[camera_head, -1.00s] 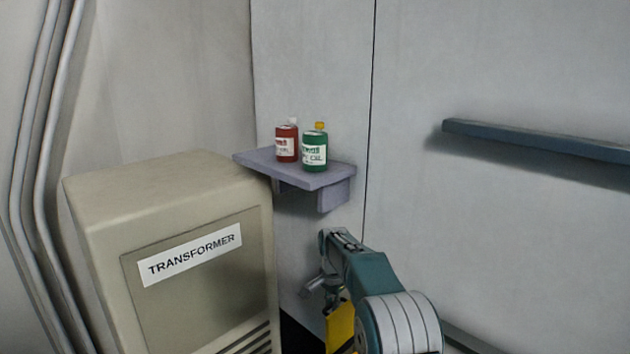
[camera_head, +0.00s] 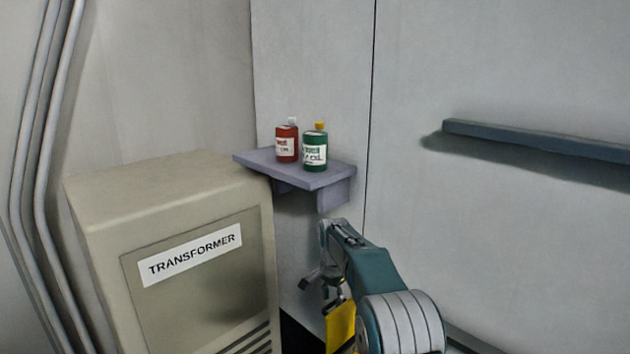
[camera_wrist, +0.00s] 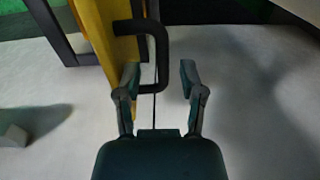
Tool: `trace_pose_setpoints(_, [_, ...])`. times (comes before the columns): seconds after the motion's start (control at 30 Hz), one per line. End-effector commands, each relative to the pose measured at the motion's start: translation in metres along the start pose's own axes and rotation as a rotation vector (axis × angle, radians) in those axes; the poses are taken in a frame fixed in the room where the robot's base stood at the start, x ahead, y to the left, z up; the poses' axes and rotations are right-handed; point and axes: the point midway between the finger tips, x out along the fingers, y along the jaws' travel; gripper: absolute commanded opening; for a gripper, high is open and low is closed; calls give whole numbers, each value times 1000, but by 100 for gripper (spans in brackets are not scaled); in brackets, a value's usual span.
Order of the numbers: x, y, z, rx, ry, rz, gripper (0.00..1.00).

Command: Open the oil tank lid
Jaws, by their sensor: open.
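A yellow panel (camera_wrist: 105,35) with a black bar handle (camera_wrist: 157,45) shows at the top of the wrist view; it looks like the oil tank lid. The yellow piece (camera_head: 340,327) also shows low in the head view, partly behind my arm. My gripper (camera_wrist: 158,75) is open, its two dark fingers apart and empty. The handle's outer bar appears between the fingers, nearer the left one. I cannot tell whether they touch. In the head view my gripper (camera_head: 313,284) hangs beside the yellow piece, small and partly hidden.
A beige transformer cabinet (camera_head: 165,215) stands to the left. A wall shelf (camera_head: 330,176) above my gripper holds a red bottle (camera_head: 286,146) and a green oil bottle (camera_head: 314,153). A dark rail (camera_head: 540,139) is on the right wall. Pale floor (camera_wrist: 240,120) is clear at right.

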Motion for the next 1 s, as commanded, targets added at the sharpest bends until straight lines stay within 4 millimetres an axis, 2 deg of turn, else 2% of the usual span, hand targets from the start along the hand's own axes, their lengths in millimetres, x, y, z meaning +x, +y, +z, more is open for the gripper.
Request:
trace_pose_setpoints(0.63, [-50,-2,0,-1,6,-10,51])
trace_pose_setpoints(1.0, [-69,-3,1,-2,4,-7,51])
